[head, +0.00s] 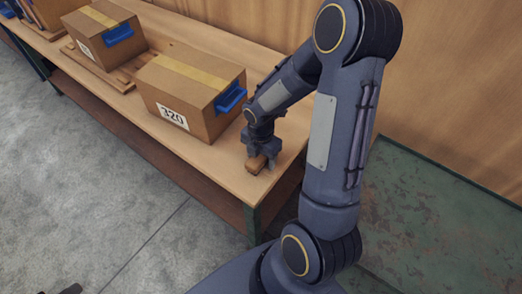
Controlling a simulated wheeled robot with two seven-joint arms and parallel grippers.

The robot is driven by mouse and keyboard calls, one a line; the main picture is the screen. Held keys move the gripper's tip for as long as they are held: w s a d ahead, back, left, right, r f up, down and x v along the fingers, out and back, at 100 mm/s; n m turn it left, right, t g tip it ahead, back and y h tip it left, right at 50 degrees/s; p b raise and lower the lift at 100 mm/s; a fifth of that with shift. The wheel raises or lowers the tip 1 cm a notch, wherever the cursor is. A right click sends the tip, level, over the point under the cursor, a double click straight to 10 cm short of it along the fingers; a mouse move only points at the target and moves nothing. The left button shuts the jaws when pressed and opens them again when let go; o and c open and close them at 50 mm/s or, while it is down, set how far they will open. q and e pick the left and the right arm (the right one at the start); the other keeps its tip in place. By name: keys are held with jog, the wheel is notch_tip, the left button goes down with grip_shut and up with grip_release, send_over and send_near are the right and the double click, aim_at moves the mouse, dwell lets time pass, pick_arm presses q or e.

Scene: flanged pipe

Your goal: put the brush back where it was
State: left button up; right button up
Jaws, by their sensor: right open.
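A small brown wooden block, which looks like the brush (257,165), is at the near right end of the wooden bench. It appears to rest on the bench top. My right gripper (261,158) is directly over it, pointing down, with its open fingers around or beside it. The fingers hide part of the brush, so its bristles and any contact are not clear. My left gripper is not visible.
A cardboard box marked 320 (190,97) stands on the bench (222,160), left of my right gripper, with a blue handle facing it. Another box (103,38) stands farther back on a wooden pallet. The bench's front edge and corner are close to the brush.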

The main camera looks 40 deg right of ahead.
notch_tip(320, 180, up, 12)
jog(key=f, duration=0.1)
jog(key=s+a+r+m+t+y, duration=0.2)
jog(key=s+a+r+m, duration=0.3)
jog(key=m, duration=0.6)
jog(key=s+a+r+m+t+y, duration=0.1)
jog(key=s+a+r+m+t, duration=0.2)
jog(key=s+m, duration=0.5)
jog(key=a+r+m, duration=0.1)
jog(key=a+m, duration=0.1)
jog(key=m, duration=0.2)
jog(key=shift+s+a+r+t+y+p, duration=0.2)
jog(key=shift+r+t+y+p, duration=0.1)
jog(key=shift+r+y+p, duration=0.1)
